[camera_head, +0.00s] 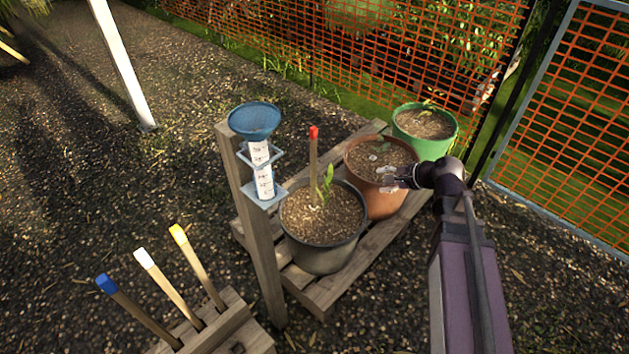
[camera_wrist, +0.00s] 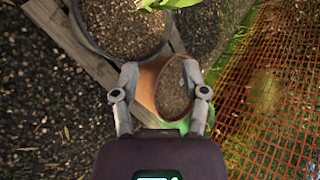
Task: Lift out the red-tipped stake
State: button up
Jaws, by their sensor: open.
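The red-tipped stake (camera_head: 313,155) stands upright in the soil of the grey pot (camera_head: 325,254), beside a small green seedling (camera_head: 327,185). My gripper (camera_head: 388,178) is over the terracotta pot, to the right of the stake and apart from it. In the wrist view my gripper (camera_wrist: 160,85) is open and empty, its fingers on either side of the terracotta pot (camera_wrist: 146,88) below. The grey pot shows at the top of the wrist view (camera_wrist: 84,32) with green leaves (camera_wrist: 165,4). I cannot make out the stake there.
A rain gauge with a blue funnel (camera_head: 254,121) on a wooden post (camera_head: 262,240) stands left of the grey pot. A green pot (camera_head: 436,146) is at the back. A wooden block (camera_head: 238,330) holds blue-, white- and yellow-tipped stakes. Orange mesh fence (camera_head: 430,45) runs behind.

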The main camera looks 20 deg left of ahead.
jog(key=w+a+f+m+t+y+b, duration=0.1)
jog(key=w+a+f+m+y+b, duration=0.15)
jog(key=a+f+m+b, duration=0.55)
jog(key=m+t+y+b, duration=0.3)
jog(key=m+y+b, duration=0.25)
jog(key=b, duration=0.95)
send_near(315, 170)
jog(key=shift+w+r+h, duration=0.1)
jog(key=shift+r+h, duration=0.2)
jog(key=shift+h, duration=0.1)
jog(key=shift+x, duration=4.95)
grip_shut()
